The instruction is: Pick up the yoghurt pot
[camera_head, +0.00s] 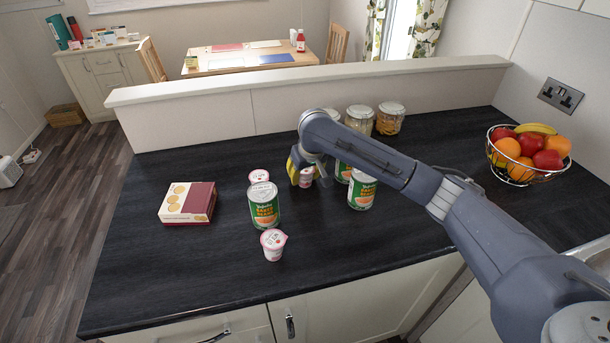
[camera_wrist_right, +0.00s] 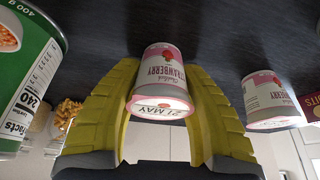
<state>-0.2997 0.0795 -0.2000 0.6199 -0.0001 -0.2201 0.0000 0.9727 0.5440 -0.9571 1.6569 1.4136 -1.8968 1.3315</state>
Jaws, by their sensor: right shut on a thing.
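My right gripper (camera_head: 303,176) is down at the dark worktop, among the tins. In the right wrist view its two yellow fingers (camera_wrist_right: 160,100) close on both sides of a pink and white strawberry yoghurt pot (camera_wrist_right: 162,70). In the head view that pot (camera_head: 306,178) shows only in part between the fingers. A second yoghurt pot (camera_head: 273,244) stands nearer the front edge. A third pot (camera_head: 259,177) stands behind a baked beans tin, partly hidden. One other pot also shows at the right of the right wrist view (camera_wrist_right: 270,100). My left gripper is out of view.
Baked beans tins stand left (camera_head: 264,205) and right (camera_head: 361,189) of my right gripper, with another partly hidden behind my arm. Glass jars (camera_head: 390,118) stand behind. A biscuit box (camera_head: 188,203) lies left; a wire fruit bowl (camera_head: 528,155) stands right. The front left worktop is clear.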

